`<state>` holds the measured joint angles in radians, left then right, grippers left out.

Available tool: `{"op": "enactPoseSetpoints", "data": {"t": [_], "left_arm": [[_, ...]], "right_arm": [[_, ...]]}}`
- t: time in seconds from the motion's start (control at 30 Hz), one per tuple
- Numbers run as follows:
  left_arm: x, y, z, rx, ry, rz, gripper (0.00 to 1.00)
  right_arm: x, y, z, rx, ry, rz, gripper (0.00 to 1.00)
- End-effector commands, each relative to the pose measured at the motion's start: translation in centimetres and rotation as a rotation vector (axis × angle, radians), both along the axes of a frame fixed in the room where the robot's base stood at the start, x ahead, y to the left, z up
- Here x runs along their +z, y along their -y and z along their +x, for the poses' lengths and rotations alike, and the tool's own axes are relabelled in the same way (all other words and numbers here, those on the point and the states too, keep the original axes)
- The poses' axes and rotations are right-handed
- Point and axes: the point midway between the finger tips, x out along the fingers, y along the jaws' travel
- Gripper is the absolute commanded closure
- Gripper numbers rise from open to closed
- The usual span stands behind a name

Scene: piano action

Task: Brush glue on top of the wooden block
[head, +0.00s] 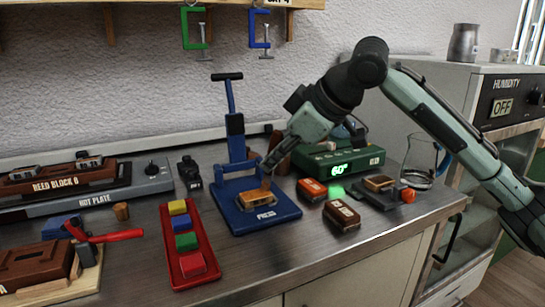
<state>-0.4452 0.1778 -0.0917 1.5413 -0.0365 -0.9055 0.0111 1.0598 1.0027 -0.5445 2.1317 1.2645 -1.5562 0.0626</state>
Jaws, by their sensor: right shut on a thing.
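A wooden block (254,200) lies on the blue base of the press (282,212). My right gripper (270,170) reaches down from the upper right, directly over the block. It is shut on a small, thin brown thing, apparently the brush (266,184), whose lower end is at or just above the block's top. The fingers hide most of it, and I cannot tell whether it touches or whether there is glue on the block. My left gripper is not in view.
A red tray (188,236) with colored blocks stands left of the press. Small labeled boxes (342,216), a green device reading 60 (340,160) and a glass jug (424,160) stand right. A hot plate (150,178) is at the left. The front bench edge is clear.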

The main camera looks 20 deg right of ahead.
Motion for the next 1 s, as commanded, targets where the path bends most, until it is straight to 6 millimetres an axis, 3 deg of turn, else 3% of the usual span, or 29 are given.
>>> {"op": "enactPoseSetpoints", "data": {"t": [0.5, 1.0], "left_arm": [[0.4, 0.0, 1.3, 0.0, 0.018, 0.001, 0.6], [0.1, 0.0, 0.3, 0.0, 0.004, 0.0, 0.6]], "right_arm": [[0.1, -4.4, -0.1, 0.005, -0.001, 0.001, 1.0], [0.9, -4.7, -0.1, 0.001, 0.002, 0.001, 1.0]]}}
